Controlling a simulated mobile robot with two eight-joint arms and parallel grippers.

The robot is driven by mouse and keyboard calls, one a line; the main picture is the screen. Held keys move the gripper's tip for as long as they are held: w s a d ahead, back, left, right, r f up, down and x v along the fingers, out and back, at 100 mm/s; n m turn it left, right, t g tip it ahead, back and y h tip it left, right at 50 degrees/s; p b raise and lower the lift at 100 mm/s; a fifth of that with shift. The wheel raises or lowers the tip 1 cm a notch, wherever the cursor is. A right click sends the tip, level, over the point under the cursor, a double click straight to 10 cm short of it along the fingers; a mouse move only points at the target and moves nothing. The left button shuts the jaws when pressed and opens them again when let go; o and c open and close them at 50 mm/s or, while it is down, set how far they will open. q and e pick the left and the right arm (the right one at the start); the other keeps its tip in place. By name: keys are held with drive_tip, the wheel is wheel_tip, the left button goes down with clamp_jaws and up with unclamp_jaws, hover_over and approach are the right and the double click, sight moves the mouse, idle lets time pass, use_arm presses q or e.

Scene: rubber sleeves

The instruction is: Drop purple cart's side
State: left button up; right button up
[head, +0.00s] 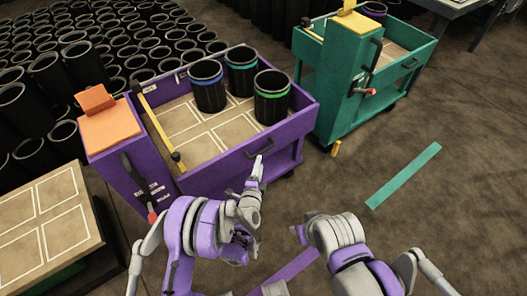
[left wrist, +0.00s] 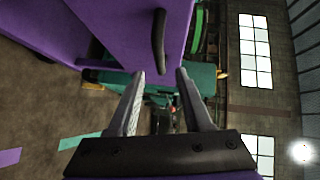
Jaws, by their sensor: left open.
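The purple cart (head: 213,158) stands left of centre in the head view, holding three dark cylinders with coloured bands. Its near side panel (head: 290,126) is upright and carries a dark handle (head: 262,149). The side and handle (left wrist: 159,42) also show in the left wrist view. My left gripper (head: 259,160) is open and empty, just in front of the handle. In the left wrist view, its fingertips (left wrist: 159,72) point toward the handle, which shows just beyond the gap between them. My right arm is at the lower right of the head view; its gripper does not show.
A green cart (head: 337,99) stands behind and right of the purple cart. A low tan platform (head: 45,225) is at the left. Many dark cylinders (head: 30,110) fill the back left. Green (head: 403,176) and purple (head: 290,270) strips mark the floor, which is open at the right.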

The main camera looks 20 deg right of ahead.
sight(262, 151)
use_arm(q)
drive_tip(key=x, duration=0.7)
drive_tip(key=shift+w+d+f, duration=0.1)
drive_tip(key=shift+w, duration=0.25)
clamp_jaws()
idle(1.0)
